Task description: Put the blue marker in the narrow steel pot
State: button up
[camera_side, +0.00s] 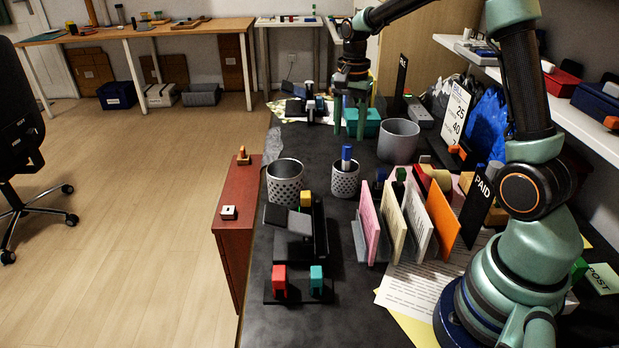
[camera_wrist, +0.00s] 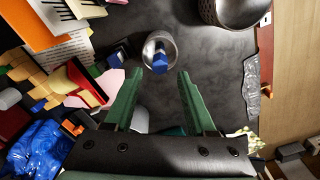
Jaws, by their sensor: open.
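The blue marker (camera_side: 346,153) stands upright in the narrow steel pot (camera_side: 345,182), its blue end and part of a pale body showing above the rim. The rest of it is hidden inside the pot. In the wrist view the marker (camera_wrist: 159,63) shows within the pot's round rim (camera_wrist: 174,44). My gripper (camera_side: 349,134) is open and empty, fingers pointing down, above and behind the pot in the side view. In the wrist view the gripper (camera_wrist: 160,74) has its fingers spread on either side of the marker's line, apart from it.
A wider perforated pot (camera_side: 285,185) stands left of the narrow pot. A grey bin (camera_side: 398,141) and a teal tray (camera_side: 372,123) stand behind. Upright coloured folders (camera_side: 443,214) stand at the front right, a dark stamp rack (camera_side: 293,247) at the front left.

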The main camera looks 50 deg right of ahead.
notch_tip(320, 180, up, 6)
jog(key=s+a+r+n+t, duration=0.3)
jog(key=s+a+r+n, duration=0.2)
jog(key=s+a+n, duration=0.3)
jog(key=s+a+f+n+t, duration=0.2)
jog(key=s+a+n, duration=0.4)
jog(key=n, duration=0.1)
jog(key=shift+t, duration=0.3)
